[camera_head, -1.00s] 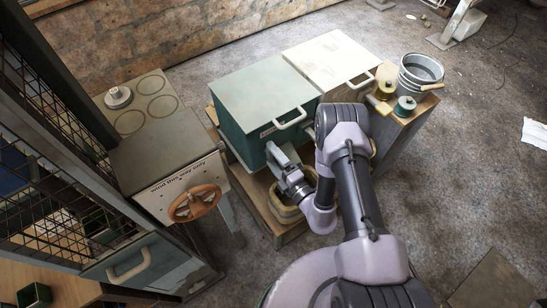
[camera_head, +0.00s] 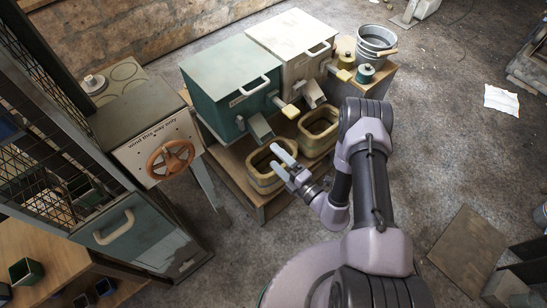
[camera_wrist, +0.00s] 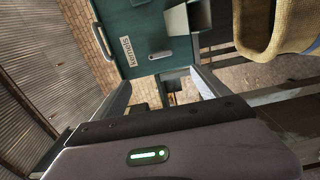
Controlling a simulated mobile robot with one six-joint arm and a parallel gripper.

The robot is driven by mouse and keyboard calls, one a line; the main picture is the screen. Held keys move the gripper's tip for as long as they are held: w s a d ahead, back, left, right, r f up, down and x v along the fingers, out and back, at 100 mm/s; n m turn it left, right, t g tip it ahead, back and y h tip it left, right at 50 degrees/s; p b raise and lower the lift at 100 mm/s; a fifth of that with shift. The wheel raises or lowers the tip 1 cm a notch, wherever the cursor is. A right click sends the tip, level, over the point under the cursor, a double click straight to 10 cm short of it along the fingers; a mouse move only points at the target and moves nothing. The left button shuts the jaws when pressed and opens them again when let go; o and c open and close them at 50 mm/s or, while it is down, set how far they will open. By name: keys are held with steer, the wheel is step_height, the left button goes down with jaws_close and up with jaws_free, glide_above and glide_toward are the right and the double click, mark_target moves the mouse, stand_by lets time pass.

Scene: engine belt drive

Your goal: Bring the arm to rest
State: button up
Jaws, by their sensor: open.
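My gripper (camera_head: 287,163) is open and empty in the head view. It hangs over or beside the left yellowish tub (camera_head: 262,181), in front of the green bin (camera_head: 215,108). In the wrist view its two fingers (camera_wrist: 160,90) stand apart, with the green bin (camera_wrist: 150,45) and its label "kernels" beyond them. A tub (camera_wrist: 262,28) shows at the upper right of the wrist view. My arm is bent and reaches forward from the bottom of the head view.
A white bin (camera_head: 292,35) stands right of the green one. A second tub (camera_head: 319,128) sits on the low bench. A crank box with an orange wheel (camera_head: 170,160) stands left. A metal bucket (camera_head: 375,45) and spools are at the back right. The floor at right is mostly clear.

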steer(key=shift+w, duration=0.1)
stand_by(0.3)
steer(key=s+a+r+n+g+y, duration=0.1)
steer(key=a+r+n+g+y, duration=0.35)
steer(key=r+n, duration=0.4)
steer(key=s+a+r+n+g+y, duration=0.2)
steer(key=a+r+n+g+y, duration=0.25)
steer(key=r, duration=0.65)
steer(key=s+a+r+n+g+h, duration=0.1)
steer(key=s+r+n+g+h, duration=0.55)
steer(key=n, duration=0.65)
steer(key=s+d+r+n+h, duration=0.2)
steer(key=s+n, duration=0.2)
steer(key=s, duration=0.1)
steer(key=s+d+r+n+h, duration=0.3)
steer(key=s+n, duration=0.2)
steer(key=s, duration=0.1)
steer(key=d+r+n+t+h, duration=0.5)
steer(key=d+n+t+h, duration=0.1)
steer(key=d, duration=0.4)
steer(key=shift+s+d+n+t, duration=0.25)
steer(key=shift+s+n+t, duration=0.2)
steer(key=shift+n, duration=0.35)
